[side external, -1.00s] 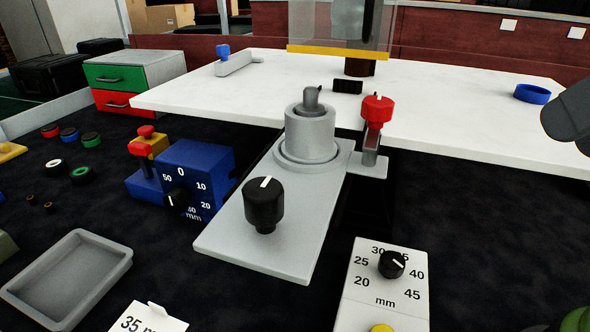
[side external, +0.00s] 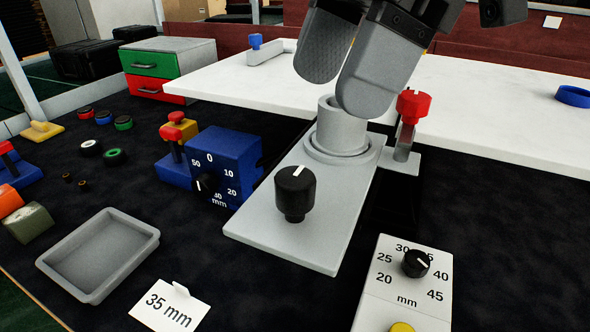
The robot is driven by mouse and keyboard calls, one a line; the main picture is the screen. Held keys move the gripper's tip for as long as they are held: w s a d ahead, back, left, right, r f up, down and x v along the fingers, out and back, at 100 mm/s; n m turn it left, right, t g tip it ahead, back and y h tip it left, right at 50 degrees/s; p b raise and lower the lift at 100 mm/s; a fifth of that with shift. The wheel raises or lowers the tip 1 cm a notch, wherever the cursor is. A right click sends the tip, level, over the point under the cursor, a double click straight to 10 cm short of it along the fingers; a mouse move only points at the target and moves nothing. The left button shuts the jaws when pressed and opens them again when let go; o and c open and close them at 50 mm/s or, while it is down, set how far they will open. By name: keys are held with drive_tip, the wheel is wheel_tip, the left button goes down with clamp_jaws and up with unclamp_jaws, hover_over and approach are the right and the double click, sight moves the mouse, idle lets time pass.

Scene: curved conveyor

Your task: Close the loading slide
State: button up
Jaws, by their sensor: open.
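The loading slide is a flat grey plate (side external: 262,228) that sticks out toward the camera from under the white table. A black knob (side external: 295,192) with a white mark stands on its near end. A grey round holder (side external: 337,135) stands on its far part. My gripper (side external: 341,86) is open just above and behind the holder, with its two grey fingers apart. The right finger overlaps the holder's top right in the picture, so I cannot tell whether they touch. The knob is clear of my gripper. Whatever is in the holder is hidden.
A red-topped pin (side external: 412,106) stands in a bracket right of the slide. A blue dial box (side external: 222,160) is to its left and a white dial box (side external: 400,290) at the front right. The white table (side external: 500,105) lies behind. A grey tray (side external: 98,255) is at front left.

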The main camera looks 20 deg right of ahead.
sight(296, 176)
drive_tip(key=x, duration=0.9)
drive_tip(key=shift+f, duration=0.15)
clamp_jaws()
drive_tip(key=w+d, duration=0.9)
drive_tip(key=shift+w+d, duration=0.25)
drive_tip(key=shift+w, duration=0.05)
unclamp_jaws()
